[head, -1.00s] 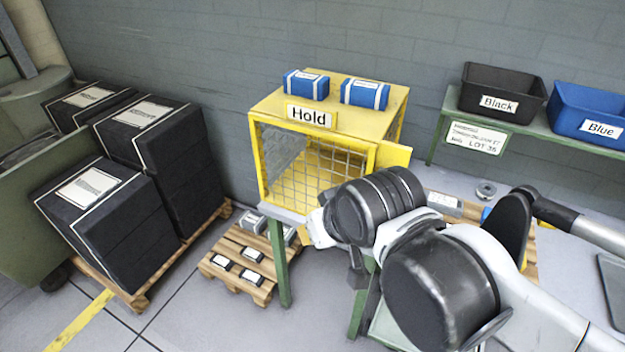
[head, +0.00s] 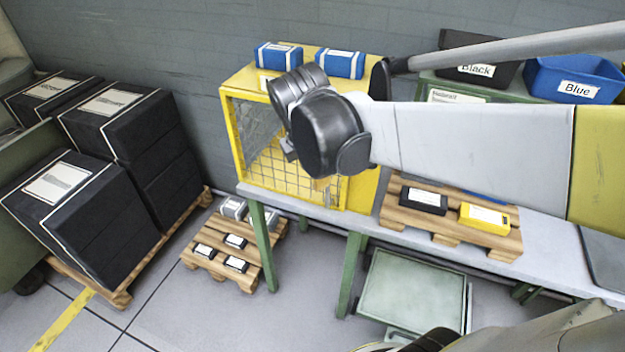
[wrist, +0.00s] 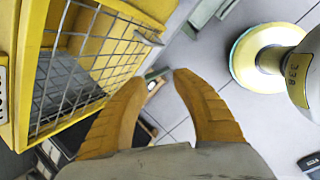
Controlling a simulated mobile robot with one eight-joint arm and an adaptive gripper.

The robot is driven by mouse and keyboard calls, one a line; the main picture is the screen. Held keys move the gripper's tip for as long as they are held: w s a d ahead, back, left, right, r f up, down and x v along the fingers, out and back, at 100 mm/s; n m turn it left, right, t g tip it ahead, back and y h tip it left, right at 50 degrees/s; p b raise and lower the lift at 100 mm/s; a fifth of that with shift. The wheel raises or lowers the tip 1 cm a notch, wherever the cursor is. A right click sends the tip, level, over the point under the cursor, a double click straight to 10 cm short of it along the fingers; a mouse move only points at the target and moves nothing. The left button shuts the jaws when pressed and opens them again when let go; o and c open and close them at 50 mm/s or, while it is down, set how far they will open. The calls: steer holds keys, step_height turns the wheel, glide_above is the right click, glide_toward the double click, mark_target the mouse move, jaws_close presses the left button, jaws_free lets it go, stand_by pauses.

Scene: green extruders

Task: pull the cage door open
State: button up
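The yellow cage (head: 230,140) stands on the bench in the head view. Its front is a wire mesh door (head: 262,150), partly hidden by my arm; the door looks closed, in line with the frame. In the wrist view, the mesh door (wrist: 85,50) fills the upper left, with a small light handle (wrist: 148,38) at its edge. My gripper (wrist: 160,77) is open and empty, with its two yellow fingers apart. The fingertips lie below and right of the handle in that view, not around it. In the head view, my wrist hides the fingers.
Blue boxes (head: 340,64) sit on top of the cage. A wooden pallet with a black box (head: 423,201) and a yellow box (head: 484,218) is on the bench to the right. A low pallet (head: 222,265) with small boxes is on the floor. Stacked black crates (head: 90,215) stand left.

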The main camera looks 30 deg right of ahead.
steer(key=w+d+f+n+g+h+b, duration=0.1)
steer(key=w+d+f+n, duration=0.25)
steer(key=n, duration=0.25)
steer(key=b, duration=0.5)
glide_above(327, 205)
steer(key=f, duration=0.9)
steer(key=shift+w+d+f, duration=0.2)
steer(key=shift+w+f, duration=0.05)
jaws_close()
